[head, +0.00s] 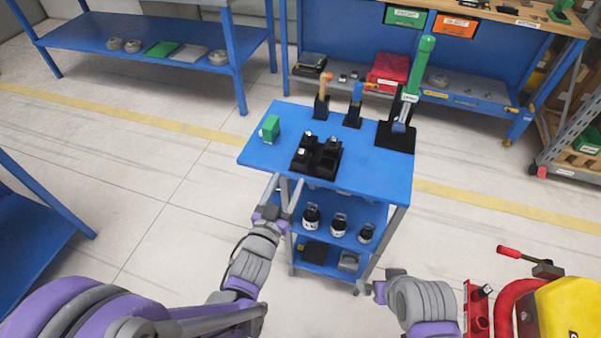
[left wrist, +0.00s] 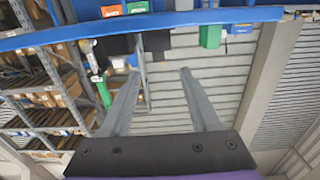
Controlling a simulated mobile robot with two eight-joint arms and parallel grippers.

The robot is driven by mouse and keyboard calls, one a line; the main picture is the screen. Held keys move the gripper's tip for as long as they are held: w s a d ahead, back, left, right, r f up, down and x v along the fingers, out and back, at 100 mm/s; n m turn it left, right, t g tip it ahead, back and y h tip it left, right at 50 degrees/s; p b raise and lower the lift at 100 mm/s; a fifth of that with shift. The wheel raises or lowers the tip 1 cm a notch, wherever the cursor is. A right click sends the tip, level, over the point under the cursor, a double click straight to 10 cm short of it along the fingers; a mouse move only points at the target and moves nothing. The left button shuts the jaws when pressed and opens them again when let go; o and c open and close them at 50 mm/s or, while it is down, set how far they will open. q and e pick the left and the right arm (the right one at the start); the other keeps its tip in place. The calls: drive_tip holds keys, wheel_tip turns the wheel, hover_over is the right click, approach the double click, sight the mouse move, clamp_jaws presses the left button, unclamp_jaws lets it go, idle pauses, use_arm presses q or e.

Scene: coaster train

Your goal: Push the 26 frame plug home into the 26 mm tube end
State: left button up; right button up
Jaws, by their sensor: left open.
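A black holder (head: 316,155) with several small dark, light-topped pieces stands on the blue cart top (head: 375,183). I cannot tell which piece, if any, is the 26 frame plug. A tall green tube-like piece (head: 420,65) with a white label rises from a black base (head: 395,137) at the cart's back right. The label is too small to read, so I cannot confirm the 26 mm tube end. My left gripper (head: 287,186) is open and empty at the cart's front left edge; its spread fingers show in the left wrist view (left wrist: 159,78). My right gripper (head: 379,291) is low right of the cart, its fingers unclear.
A green block (head: 270,128) stands at the cart's left. Stands with an orange-topped piece (head: 322,97) and a blue piece (head: 355,102) are at its back. Black bottles (head: 339,224) sit on the shelf below. A yellow-and-red machine (head: 560,305) is at lower right.

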sight(300, 156)
use_arm(q)
drive_tip(key=x, duration=0.5)
drive_tip(key=shift+w+d+p, duration=0.1)
drive_tip(key=shift+w+p, duration=0.2)
drive_tip(key=shift+w, duration=0.05)
drive_tip(key=p+x, duration=0.1)
drive_tip(key=x, duration=0.3)
drive_tip(key=shift+w+d+r, duration=0.1)
drive_tip(key=shift+w+d, duration=0.15)
drive_tip(key=shift+w, duration=0.05)
drive_tip(key=shift+w+d, duration=0.1)
drive_tip(key=shift+w, duration=0.3)
drive_tip(key=shift+s, duration=0.1)
drive_tip(key=shift+c, duration=0.6)
clamp_jaws()
